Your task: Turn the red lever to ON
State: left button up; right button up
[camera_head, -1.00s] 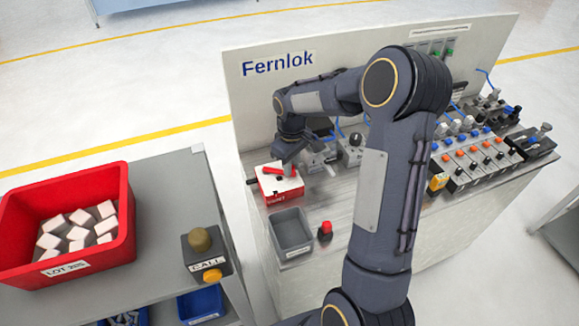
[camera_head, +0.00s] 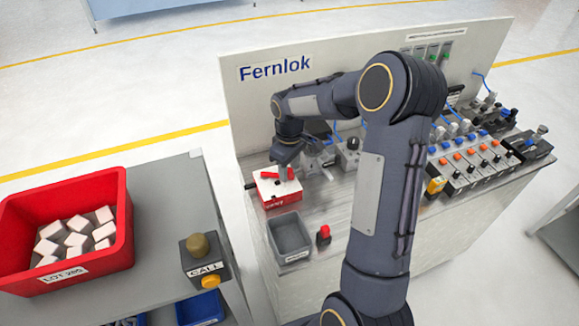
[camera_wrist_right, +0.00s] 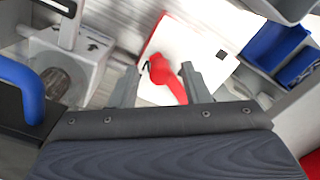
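The red lever (camera_head: 270,175) lies across the white top of a small red-and-white box (camera_head: 278,191) at the left end of the bench in the head view. In the right wrist view, the red lever (camera_wrist_right: 163,72) shows between two grey fingertips, its round end farther out and its arm pointing back toward the gripper. My right gripper (camera_wrist_right: 160,80) is open, with a clear gap to the lever at the left finger; whether the right finger touches it I cannot tell. In the head view, my right gripper (camera_head: 286,158) is just above the box. My left gripper is out of view.
A grey empty bin (camera_head: 290,237) and a red button (camera_head: 324,234) stand in front of the box. Knobbed valves (camera_head: 470,160) fill the bench's right side. A back panel (camera_head: 240,110) rises behind. A red crate of white blocks (camera_head: 122,240) and a call box (camera_head: 205,262) are left.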

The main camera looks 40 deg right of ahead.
aim_at(289, 169)
notch_tip(289, 169, up, 8)
jog(key=shift+f+b, duration=0.1)
jog(key=shift+b, duration=0.3)
